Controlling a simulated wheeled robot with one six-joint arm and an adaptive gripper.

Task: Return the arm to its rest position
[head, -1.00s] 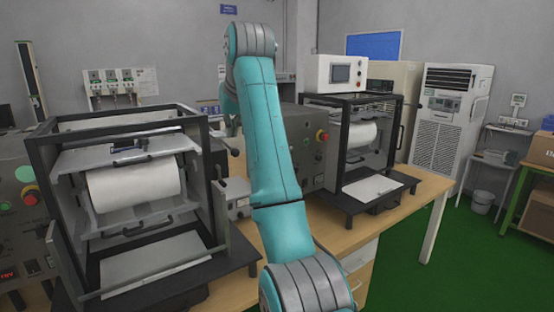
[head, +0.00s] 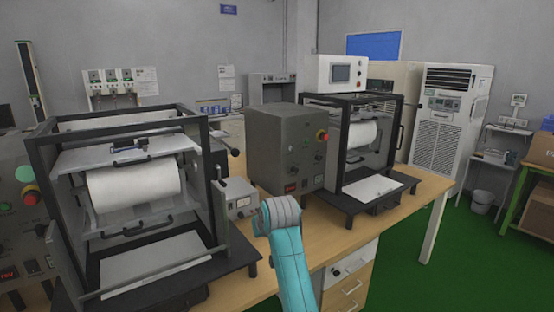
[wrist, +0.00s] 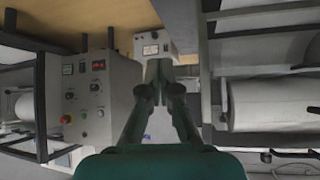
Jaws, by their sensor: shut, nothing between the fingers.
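My teal arm (head: 292,265) rises from the bottom centre of the head view, its grey joint (head: 280,212) in front of the bench. My gripper does not show in the head view. In the wrist view, my gripper (wrist: 159,88) is shut and empty, its dark fingers meeting near the middle. A small instrument box (wrist: 154,45) appears just beyond the fingertips; I cannot tell how far away it is.
A framed roller machine (head: 130,185) stands left on the wooden bench (head: 330,238). A grey control box (head: 285,150) and a second roller machine (head: 362,145) stand to the right. The wrist view shows machine frames on both sides. Green floor (head: 420,285) lies open at right.

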